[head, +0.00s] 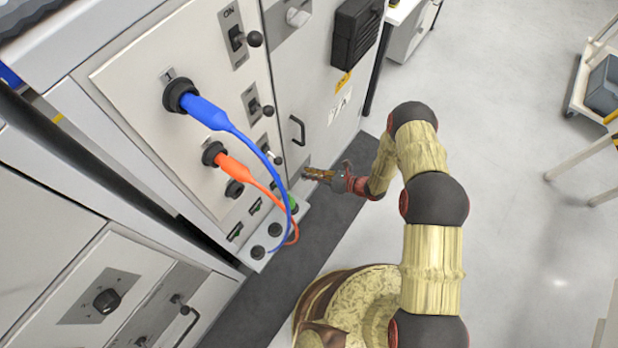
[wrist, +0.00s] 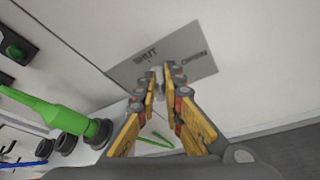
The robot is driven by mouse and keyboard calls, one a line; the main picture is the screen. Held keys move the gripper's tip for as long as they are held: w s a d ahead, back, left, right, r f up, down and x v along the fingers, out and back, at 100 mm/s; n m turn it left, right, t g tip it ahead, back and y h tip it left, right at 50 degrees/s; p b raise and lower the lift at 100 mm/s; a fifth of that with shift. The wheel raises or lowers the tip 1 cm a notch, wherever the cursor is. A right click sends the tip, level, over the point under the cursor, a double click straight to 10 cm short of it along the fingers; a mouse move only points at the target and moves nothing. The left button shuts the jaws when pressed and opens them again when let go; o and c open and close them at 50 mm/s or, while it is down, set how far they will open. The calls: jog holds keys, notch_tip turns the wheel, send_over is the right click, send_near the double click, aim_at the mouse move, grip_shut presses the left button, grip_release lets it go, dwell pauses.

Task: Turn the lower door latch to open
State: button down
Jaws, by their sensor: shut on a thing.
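The lower door latch sits on a grey plate (wrist: 203,72) on the pale cabinet door (wrist: 235,25). The plate reads SHUT on its left; the lettering on its right is blurred. In the head view, my gripper (head: 308,174) reaches the plate low on the door, below the black door handle (head: 297,130). In the wrist view, the yellow fingers of my gripper (wrist: 166,82) converge at the middle of the plate and are closed on the latch. The fingers hide the latch itself, so its angle cannot be told.
Left of the door, a blue cable (head: 205,112) and an orange cable (head: 240,171) hang from a panel. A green plug (wrist: 50,110) is close to my gripper's left. An upper latch (head: 297,17) and a black box (head: 352,32) are higher up.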

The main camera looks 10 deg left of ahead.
jog(key=shift+w+d+f+m+g+y+b, duration=0.15)
jog(key=shift+f+m+g+y+b, duration=0.3)
jog(key=shift+m+b, duration=1.15)
jog(key=shift+w+a+f+m+g+y+b, duration=0.15)
jog(key=shift+m+g+y+b, duration=0.35)
jog(key=shift+m+y+b, duration=0.75)
jog(key=shift+w+d+f+m+g+y+b, duration=0.25)
jog(key=shift+m+g+b, duration=0.2)
jog(key=shift+m+b, duration=1.5)
jog(key=shift+a, duration=0.1)
jog(key=c, duration=2)
grip_release()
jog(key=shift+o, duration=0.4)
jog(key=d, duration=1.2)
